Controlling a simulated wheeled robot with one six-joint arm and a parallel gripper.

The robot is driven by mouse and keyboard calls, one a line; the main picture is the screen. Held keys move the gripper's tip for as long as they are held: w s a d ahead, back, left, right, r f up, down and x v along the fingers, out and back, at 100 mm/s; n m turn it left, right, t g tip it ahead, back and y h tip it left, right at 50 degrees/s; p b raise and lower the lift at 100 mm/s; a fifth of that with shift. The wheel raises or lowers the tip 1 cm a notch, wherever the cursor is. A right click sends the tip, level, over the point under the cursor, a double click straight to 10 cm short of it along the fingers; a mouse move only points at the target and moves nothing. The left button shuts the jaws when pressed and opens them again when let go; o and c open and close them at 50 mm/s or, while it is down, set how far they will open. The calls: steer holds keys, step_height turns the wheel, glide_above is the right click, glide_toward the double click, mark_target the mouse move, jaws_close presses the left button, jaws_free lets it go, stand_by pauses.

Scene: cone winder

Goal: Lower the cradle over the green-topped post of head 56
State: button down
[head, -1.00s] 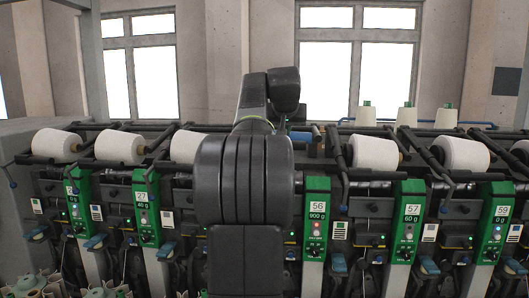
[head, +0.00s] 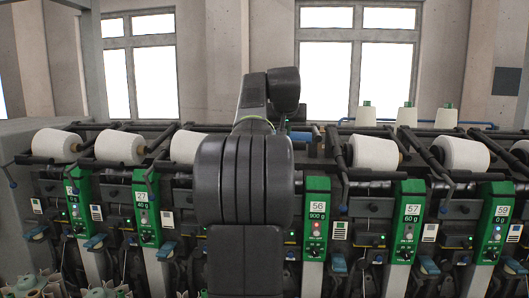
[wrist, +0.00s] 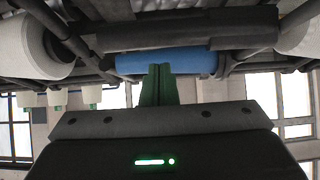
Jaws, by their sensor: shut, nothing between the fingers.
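Head 56's green-topped post (head: 316,215) stands just right of my arm in the head view; its panel reads 56 and 900 g, and a small red light shows. A blue cylindrical grip (wrist: 165,64) on a dark bar (wrist: 180,38), apparently part of the cradle, lies across the wrist view. A bit of blue (head: 299,135) also shows beside my arm in the head view. My gripper (wrist: 157,70) has its green fingers together and empty, their tips at the blue grip; I cannot tell whether they touch. My arm hides the gripper in the head view.
White cones (head: 374,152) lie along the top among dark bars. Several cones (head: 446,117) stand behind.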

steer(key=shift+f+b, duration=2.15)
steer(key=shift+f, duration=0.95)
steer(key=s+r+p, duration=0.4)
steer(key=r+p, duration=0.1)
steer(key=r, duration=0.2)
steer(key=shift+a, duration=0.4)
